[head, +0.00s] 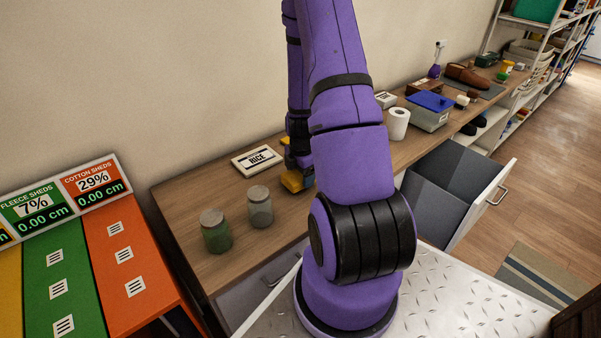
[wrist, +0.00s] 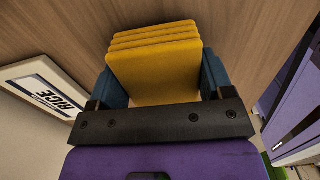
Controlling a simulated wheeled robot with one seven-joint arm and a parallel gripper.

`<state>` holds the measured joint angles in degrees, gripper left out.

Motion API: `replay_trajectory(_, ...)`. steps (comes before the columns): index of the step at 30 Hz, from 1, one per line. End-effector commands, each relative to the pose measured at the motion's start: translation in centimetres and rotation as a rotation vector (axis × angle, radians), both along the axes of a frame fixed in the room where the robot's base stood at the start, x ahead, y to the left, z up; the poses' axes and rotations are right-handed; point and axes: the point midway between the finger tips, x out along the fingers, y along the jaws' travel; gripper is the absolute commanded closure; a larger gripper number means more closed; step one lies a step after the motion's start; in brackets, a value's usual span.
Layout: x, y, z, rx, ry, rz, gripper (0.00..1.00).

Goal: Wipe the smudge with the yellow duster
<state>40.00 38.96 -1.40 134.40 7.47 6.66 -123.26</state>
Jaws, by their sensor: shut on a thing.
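The yellow duster (wrist: 155,65), a block of stacked yellow layers, sits between the blue fingers of my gripper (wrist: 157,82) in the wrist view. My gripper is shut on it. In the head view the duster (head: 293,182) shows as a small yellow patch low over the wooden counter (head: 190,192), right of the RICE sign (head: 257,160), partly hidden by my purple arm. I cannot tell whether it touches the wood. No smudge can be made out in either view; my arm hides part of the counter.
A green jar (head: 215,235) and a clear jar (head: 259,210) stand at the counter's near end. A white roll (head: 398,125) and a blue-lidded box (head: 430,118) stand farther right. An open drawer (head: 475,215) juts out below. Bare wood lies left of the sign.

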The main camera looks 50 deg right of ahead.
Motion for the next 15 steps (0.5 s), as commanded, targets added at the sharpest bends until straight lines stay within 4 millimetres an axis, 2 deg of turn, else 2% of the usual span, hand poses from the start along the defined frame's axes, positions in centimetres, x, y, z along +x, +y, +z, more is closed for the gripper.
replay_trajectory(15,0.01,0.03,-0.62,0.001,0.000,0.000,0.45)
